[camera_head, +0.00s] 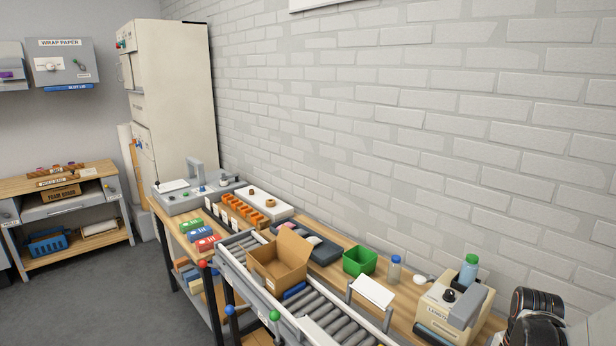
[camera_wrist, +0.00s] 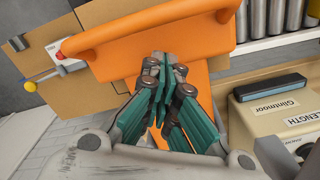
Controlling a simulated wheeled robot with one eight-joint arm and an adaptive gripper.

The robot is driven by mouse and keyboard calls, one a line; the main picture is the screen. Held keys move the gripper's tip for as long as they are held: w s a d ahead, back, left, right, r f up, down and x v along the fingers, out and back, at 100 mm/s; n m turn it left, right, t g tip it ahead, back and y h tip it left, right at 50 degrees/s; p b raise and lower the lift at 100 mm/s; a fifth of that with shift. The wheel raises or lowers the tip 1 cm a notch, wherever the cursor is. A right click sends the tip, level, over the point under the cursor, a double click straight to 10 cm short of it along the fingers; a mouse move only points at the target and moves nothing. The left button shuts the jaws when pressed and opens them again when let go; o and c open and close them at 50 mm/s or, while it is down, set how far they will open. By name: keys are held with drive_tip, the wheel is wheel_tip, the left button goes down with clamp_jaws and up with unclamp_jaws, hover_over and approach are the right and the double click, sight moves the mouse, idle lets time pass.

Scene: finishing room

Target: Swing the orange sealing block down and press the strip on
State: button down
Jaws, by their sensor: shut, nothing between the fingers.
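The orange sealing block (camera_wrist: 150,33) shows in the wrist view as a wide bar across the top, with an orange arm running down behind my fingers. My gripper (camera_wrist: 165,65) has teal-padded fingers, shut and empty. Its tips overlap the orange part in the picture; I cannot tell whether they touch it. The strip is not clearly visible. In the head view I cannot make out the sealing block or my fingers. An open cardboard box (camera_head: 278,262) sits on the roller conveyor; cardboard (camera_wrist: 100,14) also shows behind the block in the wrist view.
A cream machine labelled LENGTH (camera_head: 440,312) stands on the bench at right; it also shows in the wrist view (camera_wrist: 285,112). Conveyor rollers (camera_head: 330,305) run along the front. A green bin (camera_head: 359,262) and a bottle (camera_head: 394,270) stand behind. Floor at left is clear.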

drive_tip(key=shift+f+b, duration=0.95)
drive_tip(key=shift+f, duration=0.05)
idle(0.8)
drive_tip(key=shift+r, duration=0.1)
idle(0.7)
drive_tip(key=shift+r+p, duration=2.4)
drive_tip(key=shift+r, duration=1.1)
drive_tip(key=shift+w, duration=0.1)
